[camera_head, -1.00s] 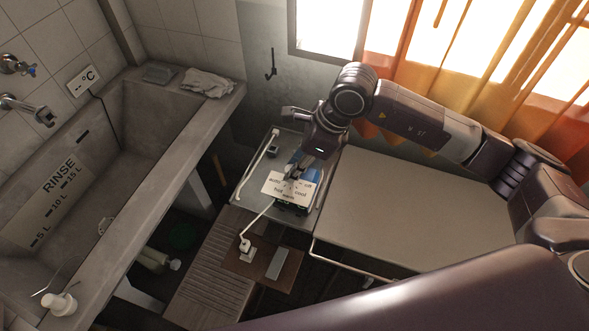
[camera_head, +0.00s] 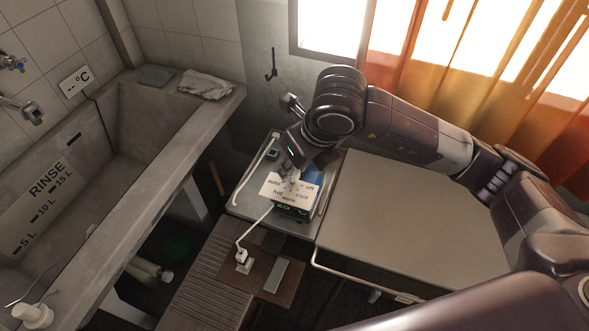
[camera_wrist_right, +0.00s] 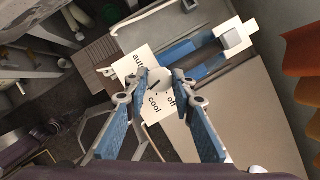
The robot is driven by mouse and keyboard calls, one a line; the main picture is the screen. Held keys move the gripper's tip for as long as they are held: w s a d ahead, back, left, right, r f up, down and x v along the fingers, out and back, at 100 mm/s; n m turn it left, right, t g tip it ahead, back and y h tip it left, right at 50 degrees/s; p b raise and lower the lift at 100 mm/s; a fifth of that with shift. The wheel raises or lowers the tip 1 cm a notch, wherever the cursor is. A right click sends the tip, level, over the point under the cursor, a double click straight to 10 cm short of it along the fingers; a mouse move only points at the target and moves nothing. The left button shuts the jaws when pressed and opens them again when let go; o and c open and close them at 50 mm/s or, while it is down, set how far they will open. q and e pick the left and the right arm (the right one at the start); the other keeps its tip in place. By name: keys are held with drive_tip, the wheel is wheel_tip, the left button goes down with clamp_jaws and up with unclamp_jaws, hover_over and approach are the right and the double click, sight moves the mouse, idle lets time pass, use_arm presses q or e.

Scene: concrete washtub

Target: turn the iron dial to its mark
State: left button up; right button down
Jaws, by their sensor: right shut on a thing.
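The dial (camera_wrist_right: 158,80) is a pale round knob with a dark line, in the middle of a white label card (camera_wrist_right: 132,66). In the head view the card (camera_head: 273,190) reads auto, off, hot, cool and warm. My right gripper (camera_wrist_right: 159,79) is shut on the dial, with a fingertip at either side of it. In the head view the right gripper (camera_head: 292,177) comes down over the card and hides most of the dial. Which word the dark line points to, I cannot tell. My left gripper is not in view.
The card is over a grey tray (camera_head: 241,201) with pale rails. A bare grey board (camera_head: 400,215) is to its right. The concrete washtub (camera_head: 150,185) is at left, orange curtains (camera_head: 440,60) at the back right.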

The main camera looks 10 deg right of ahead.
drive_tip(key=shift+r, duration=0.1)
idle(0.5)
drive_tip(key=c, duration=1.6)
unclamp_jaws()
drive_tip(key=v, duration=1.2)
drive_tip(key=shift+s+a, duration=0.1)
drive_tip(key=shift+s, duration=0.05)
